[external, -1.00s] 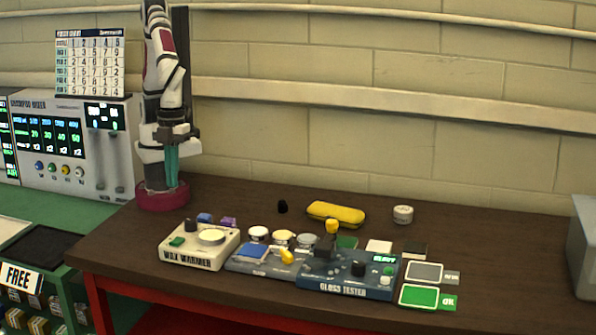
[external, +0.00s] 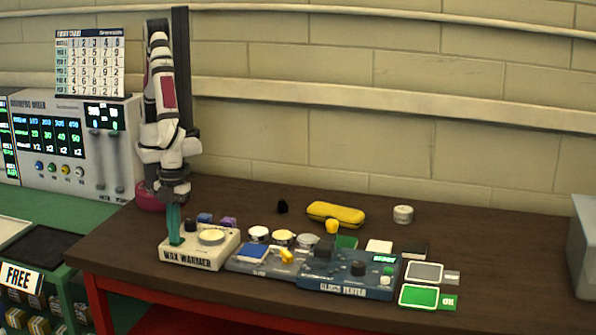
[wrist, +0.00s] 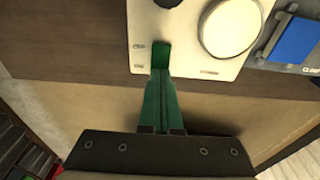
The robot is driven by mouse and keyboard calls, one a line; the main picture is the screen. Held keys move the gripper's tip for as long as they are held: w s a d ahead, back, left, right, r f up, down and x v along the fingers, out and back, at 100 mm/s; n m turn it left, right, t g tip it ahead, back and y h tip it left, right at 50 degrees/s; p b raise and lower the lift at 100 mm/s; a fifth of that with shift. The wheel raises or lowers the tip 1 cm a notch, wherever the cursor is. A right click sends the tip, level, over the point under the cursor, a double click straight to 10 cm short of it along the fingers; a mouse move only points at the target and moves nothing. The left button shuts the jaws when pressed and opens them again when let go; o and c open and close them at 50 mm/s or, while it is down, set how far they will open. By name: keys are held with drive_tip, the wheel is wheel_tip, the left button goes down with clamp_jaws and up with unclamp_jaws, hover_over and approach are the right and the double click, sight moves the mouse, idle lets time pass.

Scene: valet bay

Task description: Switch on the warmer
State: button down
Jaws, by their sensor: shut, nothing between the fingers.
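The wax warmer (external: 200,258) is a cream box at the left front of the brown table, with a round pale pan (external: 211,237) and a black knob (external: 190,226) on top. Its green switch (wrist: 161,52) is at the front left of its top face; in the external view my fingers cover most of it. My gripper (external: 174,242) points down with its teal fingers shut and empty. The fingertips are at the green switch, touching or just above it; I cannot tell which. In the wrist view the closed fingers (wrist: 158,76) meet the switch's near edge.
Right of the warmer stand a pad unit with a blue pad (external: 252,253) and the gloss tester (external: 345,285). Small round tins (external: 283,237), a yellow case (external: 336,214) and a white roll (external: 403,214) lie behind.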

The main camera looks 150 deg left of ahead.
drive_tip(key=shift+w+d+f, duration=0.1)
drive_tip(key=shift+f, duration=0.15)
drive_tip(key=shift+r, duration=0.1)
drive_tip(key=shift+s+a+r, duration=0.2)
drive_tip(key=shift+s+a, duration=0.4)
wheel_tip(320, 180, up, 14)
drive_tip(key=w+d, duration=0.1)
idle(0.5)
